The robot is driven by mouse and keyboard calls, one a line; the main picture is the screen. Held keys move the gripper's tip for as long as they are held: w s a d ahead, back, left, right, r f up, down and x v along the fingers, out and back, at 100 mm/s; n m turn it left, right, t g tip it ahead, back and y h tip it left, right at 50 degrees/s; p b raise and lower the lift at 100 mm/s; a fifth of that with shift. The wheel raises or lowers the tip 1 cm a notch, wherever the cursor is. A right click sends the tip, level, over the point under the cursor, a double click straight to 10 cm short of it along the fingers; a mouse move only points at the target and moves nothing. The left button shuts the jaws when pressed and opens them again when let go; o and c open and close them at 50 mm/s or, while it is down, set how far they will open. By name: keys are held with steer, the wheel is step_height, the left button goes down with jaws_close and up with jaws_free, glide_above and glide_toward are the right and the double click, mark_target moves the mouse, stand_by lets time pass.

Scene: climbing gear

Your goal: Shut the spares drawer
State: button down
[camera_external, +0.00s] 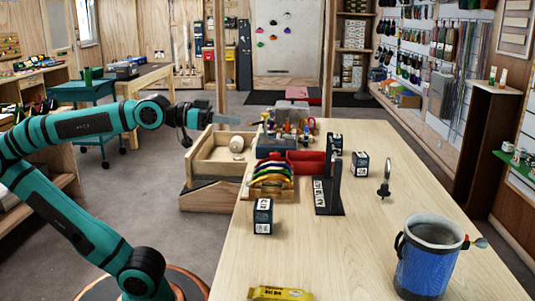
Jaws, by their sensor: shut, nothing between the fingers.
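The spares drawer (213,168) is a pale wooden drawer at the left side of the table, pulled out over the table's left edge. A round pale roll (236,144) shows in it. My gripper (228,120) is shut and empty, just above the drawer's back edge in the picture. I cannot tell whether it touches the drawer. My teal arm reaches in from the left.
Floor left of the drawer is clear.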

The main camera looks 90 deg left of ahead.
steer(key=w+a+f+n+g+y, duration=0.2)
steer(key=a+n+g+y, duration=0.3)
steer(key=a+n, duration=0.85)
steer(key=s+a+f+n+g+h, duration=0.1)
steer(key=s+a+n+g, duration=0.3)
steer(key=a, duration=0.6)
steer(key=s+a+n+g+h, duration=0.1)
steer(key=s+a+n+h, duration=0.3)
steer(key=a, duration=0.6)
steer(key=s+a+n, duration=0.6)
steer(key=s+a, duration=0.4)
steer(key=s, duration=0.5)
steer(key=s+a+r+n+t+h, duration=0.2)
steer(key=s+n, duration=0.5)
steer(key=s, duration=1.3)
step_height(320, 180, down, 26)
steer(key=a, duration=0.1)
steer(key=w+f, duration=0.7)
steer(key=w, duration=0.4)
steer(key=shift+y, duration=0.4)
